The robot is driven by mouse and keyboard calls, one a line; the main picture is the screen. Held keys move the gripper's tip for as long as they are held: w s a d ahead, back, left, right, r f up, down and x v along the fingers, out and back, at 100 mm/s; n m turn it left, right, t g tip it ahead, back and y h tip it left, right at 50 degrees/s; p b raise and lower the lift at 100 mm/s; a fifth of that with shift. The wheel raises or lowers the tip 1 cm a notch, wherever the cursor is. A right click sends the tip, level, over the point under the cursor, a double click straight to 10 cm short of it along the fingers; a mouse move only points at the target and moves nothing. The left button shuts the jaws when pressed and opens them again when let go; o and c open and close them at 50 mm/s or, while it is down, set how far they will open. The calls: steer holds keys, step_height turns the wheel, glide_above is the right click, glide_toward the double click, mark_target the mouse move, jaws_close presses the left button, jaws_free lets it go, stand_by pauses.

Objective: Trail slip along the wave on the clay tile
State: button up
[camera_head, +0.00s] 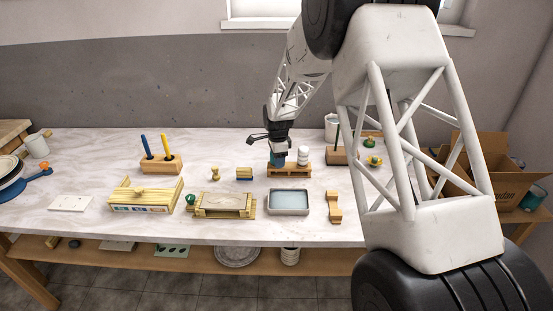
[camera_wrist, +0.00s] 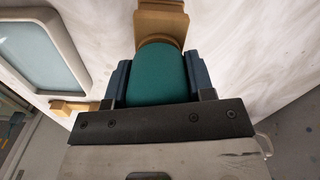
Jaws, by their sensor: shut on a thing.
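The clay tile appears to be the greyish slab (camera_head: 222,202) in a wooden frame at front centre; no wave line can be made out on it. My gripper (camera_head: 278,150) points down over the back middle of the table, at the wooden stand (camera_head: 290,171). In the wrist view my gripper (camera_wrist: 159,88) is shut on a green rounded bulb (camera_wrist: 158,72), with a jaw on each side. A tan wooden piece (camera_wrist: 160,24) adjoins its far end. I cannot tell whether the bulb touches the stand. A blue jar-like shape (camera_head: 277,160) shows below the gripper.
A tray with a pale blue surface (camera_head: 289,200) stands in front of the stand, with a wooden rest (camera_head: 335,208) to its right. A white-capped bottle (camera_head: 303,155) is close beside my gripper. A wooden box (camera_head: 145,197) and a pen block (camera_head: 162,165) stand left.

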steer(key=shift+r, duration=0.15)
steer(key=shift+r, duration=1.35)
steer(key=shift+r, duration=0.15)
steer(key=shift+r, duration=4.9)
steer(key=s+a+f+n, duration=0.2)
steer(key=s+a, duration=0.4)
steer(key=s, duration=0.3)
steer(key=s+a+f+n, duration=0.2)
steer(key=s+a+n, duration=0.2)
steer(key=s, duration=0.5)
steer(key=shift+a+f, duration=0.2)
steer(key=shift+a, duration=0.9)
steer(key=shift+f, duration=0.15)
